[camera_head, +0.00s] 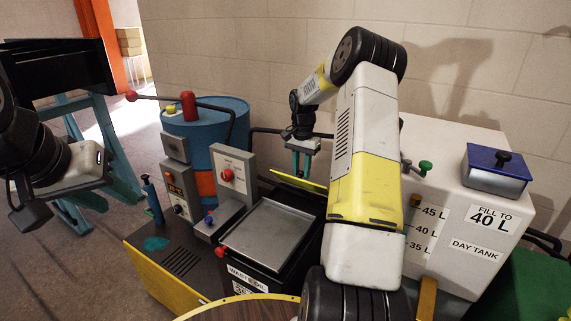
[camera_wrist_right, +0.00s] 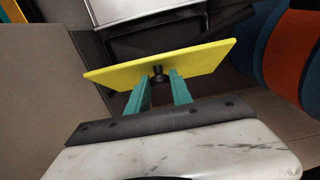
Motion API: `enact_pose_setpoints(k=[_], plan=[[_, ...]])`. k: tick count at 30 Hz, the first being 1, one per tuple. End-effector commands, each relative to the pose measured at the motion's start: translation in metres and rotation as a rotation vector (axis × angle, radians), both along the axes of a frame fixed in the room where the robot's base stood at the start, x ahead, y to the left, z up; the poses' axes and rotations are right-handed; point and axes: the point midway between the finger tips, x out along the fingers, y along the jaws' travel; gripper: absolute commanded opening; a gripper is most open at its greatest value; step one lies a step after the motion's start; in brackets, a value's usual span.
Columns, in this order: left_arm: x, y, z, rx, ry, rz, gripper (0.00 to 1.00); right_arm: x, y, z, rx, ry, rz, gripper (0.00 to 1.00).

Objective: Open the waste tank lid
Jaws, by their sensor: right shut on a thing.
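The waste tank (camera_head: 262,284) is a dark box with a "WASTE OIL" label, standing in the middle of the head view. Its yellow lid (camera_head: 299,181) shows at the far side of the tank, tilted. In the right wrist view the lid (camera_wrist_right: 205,62) is a flat yellow plate with a small black knob (camera_wrist_right: 158,73). My right gripper (camera_head: 302,174) is shut on this knob, with its teal fingers (camera_wrist_right: 160,92) on either side of it. My left gripper (camera_head: 72,190) is at the left edge, far from the tank; its fingers cannot be made out clearly against the teal frame behind.
A grey tray (camera_head: 262,238) lies on the tank top. A grey control box with a red knob (camera_head: 233,176) and a blue drum (camera_head: 215,130) stand left of it. The white day tank (camera_head: 470,265) is at right, with a blue-lidded box (camera_head: 495,180) on it. My right arm hides part of it.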

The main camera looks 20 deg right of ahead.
Motion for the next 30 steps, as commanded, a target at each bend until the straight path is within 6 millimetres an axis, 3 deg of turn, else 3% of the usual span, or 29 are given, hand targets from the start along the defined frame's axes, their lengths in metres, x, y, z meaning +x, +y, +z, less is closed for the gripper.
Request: enact_pose_setpoints(k=[30], plan=[[0.0000, 0.0000, 0.0000, 0.000, 0.000, 0.000, 0.36, 0.0032, -0.0025, 0.0028, 0.040, 0.033, -0.001, 0.00]])
